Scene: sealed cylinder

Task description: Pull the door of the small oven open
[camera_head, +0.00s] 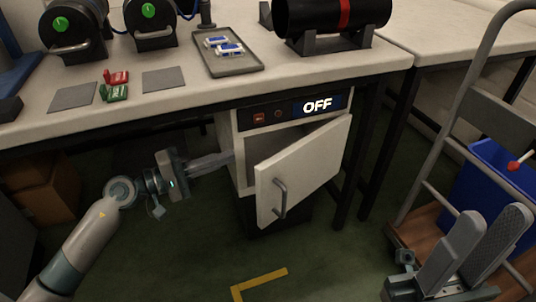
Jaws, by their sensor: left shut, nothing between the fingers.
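The small oven (239,150) is a pale box under the table, with a dark panel reading OFF (317,105). Its white door (310,170) stands partly open, with its left edge swung out toward me and its right edge at the oven's right side. A grey bar handle (280,198) is on the door's front near the free edge. My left gripper (230,156) is shut and empty, its fingers pointing right at the oven's left front edge, beside the opening. Whether they touch it is unclear. My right gripper (488,230) is open and empty at the lower right, away from the oven.
The table (190,100) above holds a grey tray (238,65), a black cylinder (330,14) on a stand, and red and green clips (115,85). A cart with a blue bin (490,185) stands at right. The floor before the door is clear, with yellow tape (260,281).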

